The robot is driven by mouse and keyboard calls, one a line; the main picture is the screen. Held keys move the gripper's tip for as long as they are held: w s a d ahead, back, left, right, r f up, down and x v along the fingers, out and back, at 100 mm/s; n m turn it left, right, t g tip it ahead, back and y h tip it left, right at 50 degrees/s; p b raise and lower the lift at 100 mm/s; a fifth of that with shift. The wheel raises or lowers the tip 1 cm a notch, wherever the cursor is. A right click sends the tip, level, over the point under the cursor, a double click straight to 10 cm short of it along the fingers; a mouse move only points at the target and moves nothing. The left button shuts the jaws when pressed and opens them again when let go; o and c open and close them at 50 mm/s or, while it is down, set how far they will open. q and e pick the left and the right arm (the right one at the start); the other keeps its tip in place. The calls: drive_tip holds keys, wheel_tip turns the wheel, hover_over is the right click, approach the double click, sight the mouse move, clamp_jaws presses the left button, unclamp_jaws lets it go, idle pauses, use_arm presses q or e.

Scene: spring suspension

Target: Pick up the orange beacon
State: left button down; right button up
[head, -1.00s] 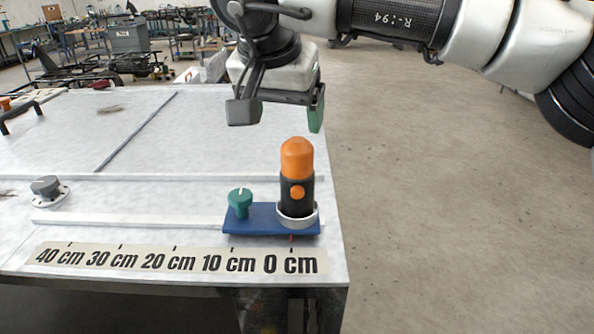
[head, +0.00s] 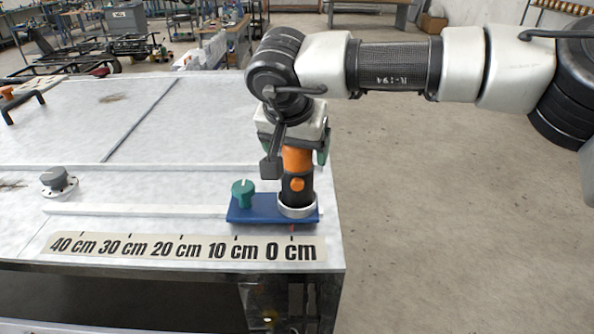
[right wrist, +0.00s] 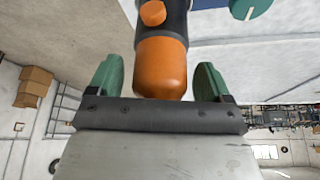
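The orange beacon (head: 298,158) has an orange dome on a black body with an orange button. It stands upright in a light ring on a blue base (head: 262,209) by the 0 cm mark. My right gripper (head: 296,158) is lowered around the beacon's top, and its palm hides the tip of the dome in the head view. In the right wrist view the beacon's dome (right wrist: 160,68) sits between two open green-padded fingers (right wrist: 160,78), with a visible gap on each side. My left gripper is not in view.
A teal knob (head: 242,192) stands on the blue base just left of the beacon. A grey dial (head: 55,180) and a black handle (head: 20,104) are farther left on the white table (head: 205,130). The table's right edge is close to the beacon.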

drive_tip(key=c, duration=1.2)
drive_tip(key=shift+r, duration=0.1)
drive_tip(key=shift+r, duration=0.1)
